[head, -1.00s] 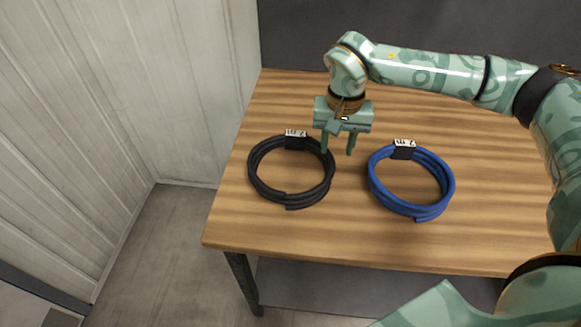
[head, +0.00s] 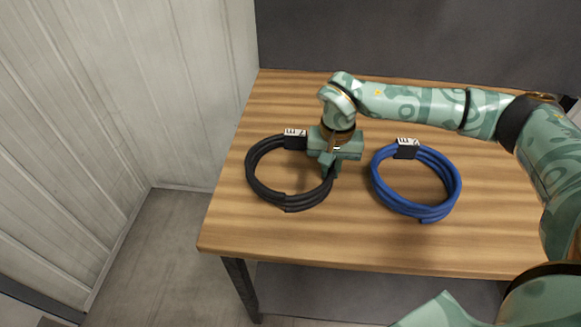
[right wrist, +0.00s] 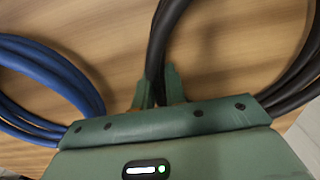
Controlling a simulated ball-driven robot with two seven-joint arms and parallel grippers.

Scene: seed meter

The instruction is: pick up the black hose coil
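The black hose coil (head: 257,186) lies flat on the left of the wooden table, with a dark tie and white label at its back. My right gripper (head: 331,172) points down at the coil's right side, low over the table. In the right wrist view its two fingers (right wrist: 158,90) stand close on either side of the black hose strands (right wrist: 160,45), shut on them. The fingertips are partly hidden by the hose and gripper body. The coil still appears to rest on the table. My left gripper is out of view.
A blue hose coil (head: 452,190) with a similar label lies just right of my gripper; it also shows in the right wrist view (right wrist: 50,75). The table (head: 300,240) is clear in front. A pale panelled wall (head: 150,90) stands at the left.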

